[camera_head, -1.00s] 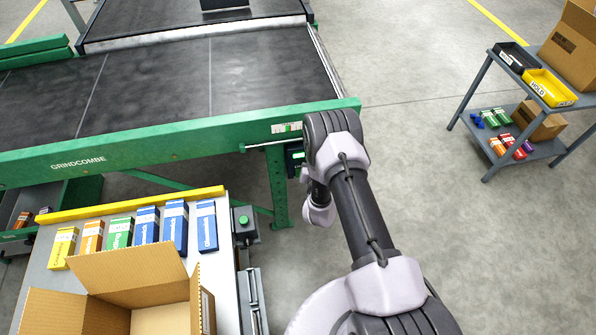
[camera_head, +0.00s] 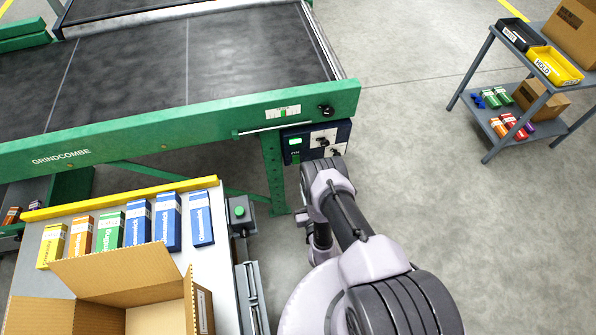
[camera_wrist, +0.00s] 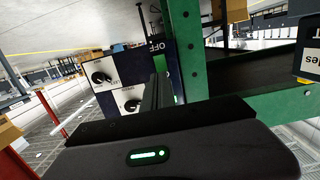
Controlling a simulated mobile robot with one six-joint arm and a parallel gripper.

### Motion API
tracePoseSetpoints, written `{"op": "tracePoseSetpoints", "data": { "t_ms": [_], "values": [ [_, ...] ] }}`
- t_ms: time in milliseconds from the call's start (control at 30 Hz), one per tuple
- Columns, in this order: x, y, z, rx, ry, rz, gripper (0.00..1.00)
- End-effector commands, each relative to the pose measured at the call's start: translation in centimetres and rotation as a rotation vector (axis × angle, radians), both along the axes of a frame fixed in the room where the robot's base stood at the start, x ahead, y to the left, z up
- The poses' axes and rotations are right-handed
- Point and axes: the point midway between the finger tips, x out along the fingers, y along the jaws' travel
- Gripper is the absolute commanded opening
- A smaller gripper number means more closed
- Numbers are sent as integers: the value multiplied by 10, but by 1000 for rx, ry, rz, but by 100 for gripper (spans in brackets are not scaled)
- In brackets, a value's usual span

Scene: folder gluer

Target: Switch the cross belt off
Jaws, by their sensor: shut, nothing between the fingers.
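A dark blue control box (camera_head: 301,151) hangs under the right end of the green conveyor frame. It has a lit green indicator (camera_head: 295,142) and two white plates with black rotary knobs (camera_head: 323,142). In the wrist view the box shows its upper knob (camera_wrist: 102,78), lower knob (camera_wrist: 132,106) and part of an "OFF" label (camera_wrist: 155,45). My gripper (camera_wrist: 160,66) is shut and empty, its dark fingers in front of the box's right part, partly covering it. Contact cannot be told. In the head view my arm hides the gripper. The dark belt (camera_head: 235,65) lies above.
A green leg (camera_head: 273,175) stands left of the box. Another black knob (camera_head: 326,110) is on the green frame. A packing table (camera_head: 222,275) with small cartons and an open box (camera_head: 115,275) is at lower left. A grey cart (camera_head: 487,125) stands right; floor between is clear.

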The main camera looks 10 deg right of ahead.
Motion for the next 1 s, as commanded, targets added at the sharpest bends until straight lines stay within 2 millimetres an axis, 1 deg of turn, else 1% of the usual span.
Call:
{"op": "tracePoseSetpoints", "data": {
  "t_ms": [33, 300, 400, 500, 600, 700, 933, 1000],
  "values": [
    [11, 0, -8, 0, -4, 0, 0],
    [69, 0, -14, 0, -3, 1, 0],
    [85, 0, -15, -1, -2, 0, 0],
    [96, 0, -15, 0, 0, 0, 0],
    [101, 0, -14, -1, 0, 0, 0],
    [103, 0, -13, -1, 1, -1, 0],
    [103, 0, -13, -1, 1, 0, 0],
    [99, 0, -12, -1, 2, 0, 0]
  ]
}}
